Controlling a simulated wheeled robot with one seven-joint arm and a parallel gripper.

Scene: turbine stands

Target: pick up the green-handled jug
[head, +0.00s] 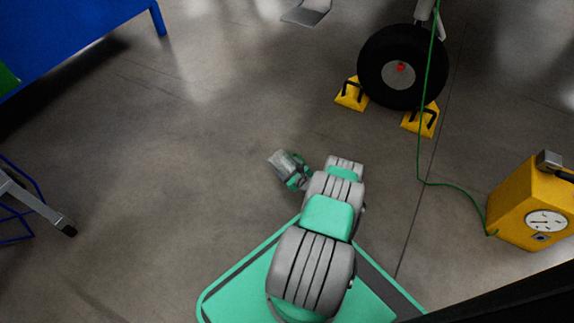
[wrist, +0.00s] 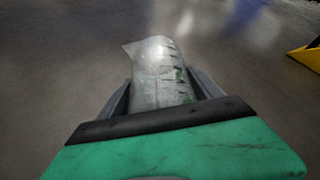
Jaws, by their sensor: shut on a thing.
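The jug (wrist: 158,70) is a pale grey, translucent vessel with dark graduation marks and small green marks on its side. In the wrist view it stands out beyond my gripper (wrist: 162,98), with a dark finger on each side of it. My gripper is shut on it. In the head view the jug (head: 281,161) shows small and grey at the end of my arm, held by my gripper (head: 293,177) over the grey floor. I cannot make out its green handle for certain in either view. I cannot tell how high it is above the floor.
A black wheel (head: 379,62) with yellow chocks (head: 351,95) stands at upper right. A yellow box with a dial (head: 528,205) is at right, with a green hose (head: 424,130) trailing. A blue bench (head: 75,35) is at upper left. The floor between is clear.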

